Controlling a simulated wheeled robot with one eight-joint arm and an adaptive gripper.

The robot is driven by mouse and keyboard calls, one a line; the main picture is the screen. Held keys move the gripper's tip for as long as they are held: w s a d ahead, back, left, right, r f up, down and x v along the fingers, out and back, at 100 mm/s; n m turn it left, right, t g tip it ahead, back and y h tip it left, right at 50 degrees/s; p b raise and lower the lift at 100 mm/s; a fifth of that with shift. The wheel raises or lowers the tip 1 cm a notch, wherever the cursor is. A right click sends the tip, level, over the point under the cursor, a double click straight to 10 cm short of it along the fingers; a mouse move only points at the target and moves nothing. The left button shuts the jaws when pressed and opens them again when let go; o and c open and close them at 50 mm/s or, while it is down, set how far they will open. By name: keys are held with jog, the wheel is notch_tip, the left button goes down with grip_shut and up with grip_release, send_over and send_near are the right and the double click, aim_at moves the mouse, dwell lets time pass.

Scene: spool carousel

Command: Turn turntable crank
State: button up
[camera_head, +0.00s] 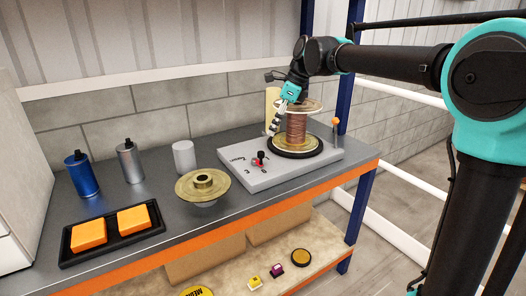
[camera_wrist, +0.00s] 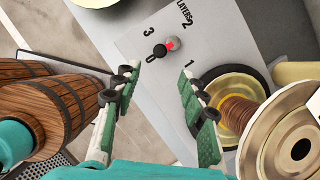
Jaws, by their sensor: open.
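The turntable (camera_head: 271,148) is a black disc on a grey base plate (camera_head: 234,155). It bears a spool of copper-brown wire (camera_head: 296,127) with pale flanges; the spool also shows at the right of the wrist view (camera_wrist: 240,108). An orange-topped post (camera_head: 335,122), possibly the crank, stands at the base's right end. A black and red selector knob (camera_head: 260,158) sits at the base's front left, near the "LAYERS" numbers in the wrist view (camera_wrist: 160,49). My gripper (camera_head: 273,127) is open and empty, pointing down just left of the spool, above the base. The orange-topped post is outside the wrist view.
A brass-coloured flanged spool (camera_head: 203,184) stands left of the base. A white cylinder (camera_head: 184,157), a silver bottle (camera_head: 131,162) and a blue bottle (camera_head: 82,175) stand behind. A black tray (camera_head: 142,237) holds orange blocks. Wooden barrels (camera_wrist: 62,112) show at left in the wrist view.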

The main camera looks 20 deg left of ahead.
aim_at(262, 152)
jog(key=x, duration=1.1)
jog(key=shift+f, duration=0.1)
grip_shut()
